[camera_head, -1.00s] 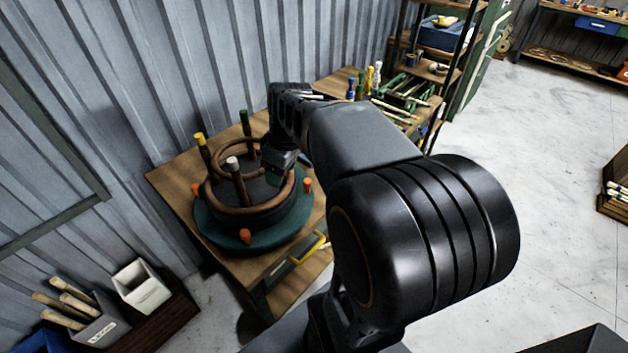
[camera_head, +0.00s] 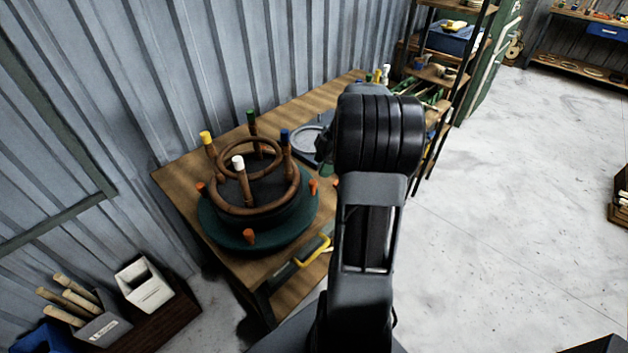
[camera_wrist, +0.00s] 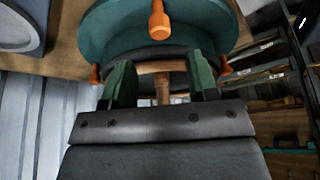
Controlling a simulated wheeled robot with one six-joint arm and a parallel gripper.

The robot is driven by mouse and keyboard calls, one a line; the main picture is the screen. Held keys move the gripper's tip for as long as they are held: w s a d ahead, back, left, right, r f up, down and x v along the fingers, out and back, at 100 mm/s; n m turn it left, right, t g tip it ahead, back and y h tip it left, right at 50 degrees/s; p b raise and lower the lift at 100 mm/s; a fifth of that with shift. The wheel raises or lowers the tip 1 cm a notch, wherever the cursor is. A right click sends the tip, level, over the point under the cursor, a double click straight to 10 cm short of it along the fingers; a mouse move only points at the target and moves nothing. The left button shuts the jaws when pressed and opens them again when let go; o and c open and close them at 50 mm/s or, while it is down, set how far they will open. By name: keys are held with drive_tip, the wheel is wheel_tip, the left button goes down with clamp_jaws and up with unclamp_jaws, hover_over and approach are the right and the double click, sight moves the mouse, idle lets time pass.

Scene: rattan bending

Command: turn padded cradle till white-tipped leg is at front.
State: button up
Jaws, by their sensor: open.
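The padded cradle is a green round base (camera_head: 222,235) with orange pegs and a dark pad, on a wooden bench. A brown rattan frame (camera_head: 245,210) stands on it with upright legs. The white-tipped leg (camera_head: 239,175) is nearest my body, a little left of the cradle's middle. The yellow-tipped leg (camera_head: 207,147) is at left, the green-tipped leg (camera_head: 252,126) at back, the blue-tipped leg (camera_head: 286,145) at right. My gripper (camera_wrist: 160,78) is open in the wrist view, with a brown leg (camera_wrist: 162,90) seen between its green fingers; contact is unclear. My arm mostly hides the gripper in the head view.
A yellow-handled tool (camera_head: 312,252) lies at the bench's front edge. A grey round fixture (camera_head: 308,138) is behind the cradle at right. A shelf rack (camera_head: 440,70) stands beyond the bench. Boxes with sticks (camera_head: 100,325) are at lower left.

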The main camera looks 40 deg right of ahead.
sight(313, 182)
drive_tip(key=shift+x, duration=3.55)
clamp_jaws()
